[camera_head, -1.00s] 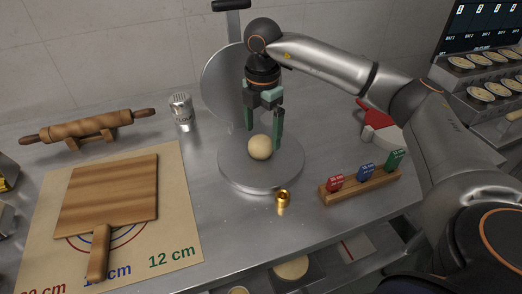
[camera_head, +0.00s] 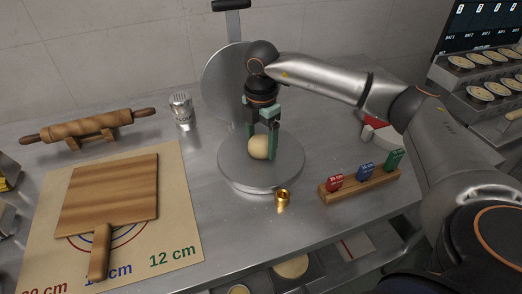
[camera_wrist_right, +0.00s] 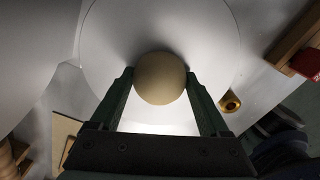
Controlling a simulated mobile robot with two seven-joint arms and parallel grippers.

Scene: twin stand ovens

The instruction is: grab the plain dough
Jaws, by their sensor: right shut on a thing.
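The plain dough (camera_head: 259,148) is a pale beige ball on the round grey metal plate (camera_head: 285,172) of the press. My right gripper (camera_head: 262,145) comes down from above with its green fingers on either side of the ball, shut on it. In the right wrist view the dough (camera_wrist_right: 160,78) sits between the tips of the right gripper (camera_wrist_right: 160,85), with the plate around it. The dough appears to be still at the plate's surface. My left gripper is not in view.
A brass piece (camera_head: 282,197) stands at the plate's front edge. A wooden block with coloured tags (camera_head: 362,186) is to the right. A shaker (camera_head: 182,108), a rolling pin (camera_head: 90,127) and a wooden paddle board (camera_head: 112,190) are to the left. The press's raised disc (camera_head: 222,80) stands behind.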

